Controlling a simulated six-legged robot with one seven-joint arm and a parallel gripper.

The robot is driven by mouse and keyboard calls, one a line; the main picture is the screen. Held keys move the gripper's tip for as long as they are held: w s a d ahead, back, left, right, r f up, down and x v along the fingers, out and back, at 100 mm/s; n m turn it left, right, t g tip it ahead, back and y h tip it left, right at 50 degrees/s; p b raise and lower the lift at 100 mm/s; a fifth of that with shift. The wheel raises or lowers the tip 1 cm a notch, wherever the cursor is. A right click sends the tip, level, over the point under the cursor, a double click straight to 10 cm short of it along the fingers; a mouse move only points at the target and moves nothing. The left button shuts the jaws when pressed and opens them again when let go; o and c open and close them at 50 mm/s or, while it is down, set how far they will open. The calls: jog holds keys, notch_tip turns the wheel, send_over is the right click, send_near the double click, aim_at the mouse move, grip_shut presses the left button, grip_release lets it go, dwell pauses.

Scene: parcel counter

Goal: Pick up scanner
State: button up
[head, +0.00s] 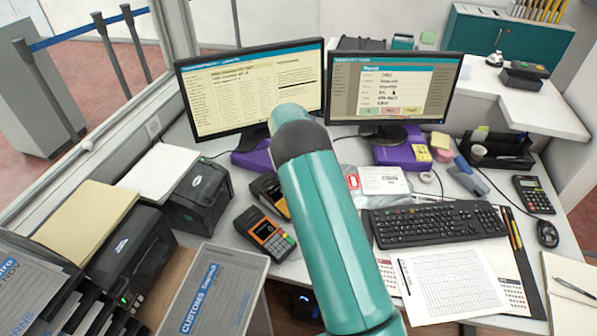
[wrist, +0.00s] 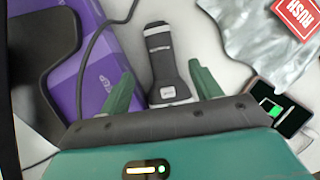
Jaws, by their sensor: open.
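The scanner (wrist: 163,58), dark grey and black with a light label near its lower end, lies on the pale counter in the upper middle of the wrist view. My gripper (wrist: 162,84) is open, with one green finger on each side of the scanner's lower part. I see a gap on both sides, and nothing is held. I cannot tell the height of the fingers above the counter. In the head view my teal arm covers the area of the gripper, and I cannot make out the scanner there.
A purple box (wrist: 112,55) with a cable over it is left of the scanner. A silver bag (wrist: 245,30) with a red RUSH label and a phone (wrist: 290,103) are to the right. Two monitors (head: 250,90), a keyboard (head: 435,224) and a card terminal (head: 265,235) surround my arm.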

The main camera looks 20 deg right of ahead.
jog(key=x, duration=0.6)
jog(key=shift+s, duration=0.2)
jog(key=shift+a, duration=0.1)
jog(key=c, duration=1.1)
jog(key=shift+c, duration=0.4)
jog(key=shift+r, duration=0.1)
